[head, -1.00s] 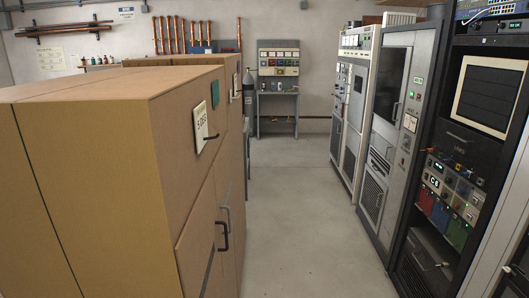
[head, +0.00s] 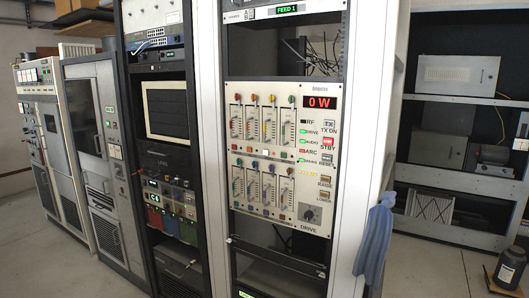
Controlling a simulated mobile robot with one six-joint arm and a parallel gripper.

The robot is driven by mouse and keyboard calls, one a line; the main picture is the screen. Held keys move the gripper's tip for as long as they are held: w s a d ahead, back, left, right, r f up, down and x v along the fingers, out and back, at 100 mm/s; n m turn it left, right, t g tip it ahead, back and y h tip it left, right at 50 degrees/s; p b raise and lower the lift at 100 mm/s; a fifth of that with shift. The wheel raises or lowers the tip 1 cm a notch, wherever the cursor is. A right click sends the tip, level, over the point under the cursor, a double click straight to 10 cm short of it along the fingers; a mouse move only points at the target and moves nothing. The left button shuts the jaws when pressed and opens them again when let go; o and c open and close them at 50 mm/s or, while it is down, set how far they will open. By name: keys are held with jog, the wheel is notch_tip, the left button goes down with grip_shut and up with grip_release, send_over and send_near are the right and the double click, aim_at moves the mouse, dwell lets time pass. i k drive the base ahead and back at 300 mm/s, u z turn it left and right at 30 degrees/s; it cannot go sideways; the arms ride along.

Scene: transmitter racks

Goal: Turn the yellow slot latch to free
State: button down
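A cream control panel (head: 275,147) is mounted in the rack near the middle of the head view. It carries two rows of slot modules, an upper row (head: 265,122) and a lower row (head: 262,183), with small coloured latches at their tops. A red display (head: 319,102) on the panel reads "0 W". My gripper is not in view.
A dark rack (head: 165,150) and grey cabinets (head: 95,160) stand to the left. A blue cloth (head: 376,240) hangs on the rack's right side. Shelves (head: 455,98) with equipment and a dark bottle (head: 510,268) are at right. Bare floor (head: 425,275) shows at the lower right.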

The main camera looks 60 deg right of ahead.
aim_at(272, 98)
jog(key=z, duration=4.15)
jog(key=i, duration=0.1)
jog(key=u, duration=2.8)
jog(key=k, duration=0.6)
jog(key=z, duration=0.6)
jog(key=i, duration=0.45)
jog(key=z, duration=0.1)
